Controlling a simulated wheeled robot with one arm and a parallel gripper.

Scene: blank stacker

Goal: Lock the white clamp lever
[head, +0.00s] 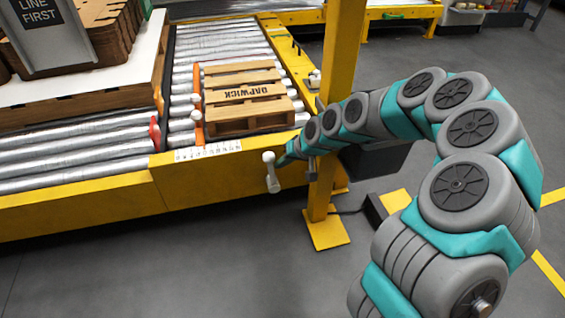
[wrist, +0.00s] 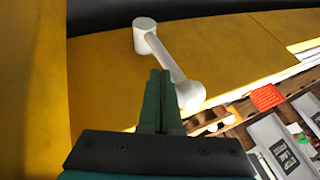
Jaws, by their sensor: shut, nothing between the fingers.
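The white clamp lever (head: 271,172) is on the yellow front rail of the roller conveyor, below the right end of the white scale strip. In the head view its arm hangs down along the rail's face, with a rounded knob at each end. The wrist view shows the lever (wrist: 170,62) slanting across the yellow rail, just beyond the fingertips. My gripper (head: 283,160) is close beside the lever, on its right in the head view. Its green fingers (wrist: 157,75) are together and empty in the wrist view. I cannot tell whether they touch the lever.
A yellow post (head: 339,60) stands right beside my arm. A red handle (head: 155,133) is on the divider at left. Grey floor (head: 190,262) is clear in front of the conveyor.

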